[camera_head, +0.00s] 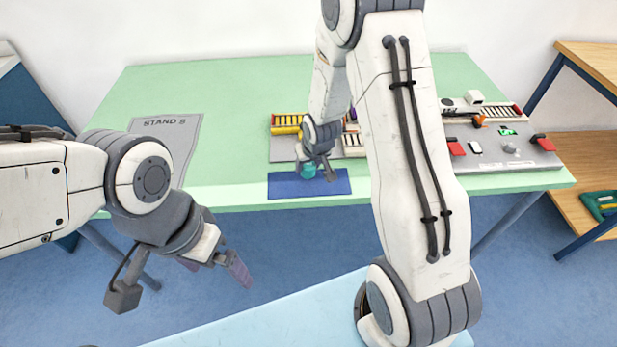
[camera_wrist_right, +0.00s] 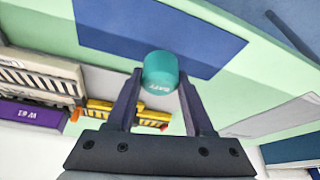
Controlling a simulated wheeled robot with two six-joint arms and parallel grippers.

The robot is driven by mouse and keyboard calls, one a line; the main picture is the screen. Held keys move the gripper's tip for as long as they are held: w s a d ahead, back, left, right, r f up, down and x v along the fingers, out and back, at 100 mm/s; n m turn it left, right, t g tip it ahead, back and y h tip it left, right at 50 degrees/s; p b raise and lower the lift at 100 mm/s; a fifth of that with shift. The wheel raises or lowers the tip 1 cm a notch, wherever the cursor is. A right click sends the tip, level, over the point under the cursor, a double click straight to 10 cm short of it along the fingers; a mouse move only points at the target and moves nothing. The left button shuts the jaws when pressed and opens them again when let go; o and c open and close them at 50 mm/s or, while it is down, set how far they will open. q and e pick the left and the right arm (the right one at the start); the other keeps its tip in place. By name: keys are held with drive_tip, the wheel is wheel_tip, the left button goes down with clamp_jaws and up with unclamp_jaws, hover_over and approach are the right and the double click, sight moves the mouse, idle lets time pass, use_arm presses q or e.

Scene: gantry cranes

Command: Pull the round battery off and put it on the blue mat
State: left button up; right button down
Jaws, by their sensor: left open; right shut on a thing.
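The round battery is a short teal cylinder (camera_wrist_right: 160,72) marked "BATT". In the right wrist view it sits between the fingertips of my right gripper (camera_wrist_right: 158,88), which is shut on it. In the head view the battery (camera_head: 308,171) shows below my right gripper (camera_head: 318,172), over the blue mat (camera_head: 285,187). The mat also shows in the right wrist view (camera_wrist_right: 205,42), behind the battery. I cannot tell whether the battery touches the mat. My left gripper (camera_head: 215,268) is open and empty, in front of the table, over the floor.
A grey control panel (camera_head: 508,160) with red switches stands on the right of the green table (camera_head: 240,90). A grey "STAND 8" sheet (camera_head: 165,125) is at the left. My right arm hides part of the table's middle.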

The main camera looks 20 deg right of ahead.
sight(309, 174)
wheel_tip(309, 174, down, 4)
drive_tip(key=shift+r, duration=0.15)
drive_tip(key=shift+f, duration=0.25)
drive_tip(key=shift+c, duration=1.4)
unclamp_jaws()
drive_tip(key=shift+r, duration=0.1)
drive_tip(key=shift+r, duration=0.1)
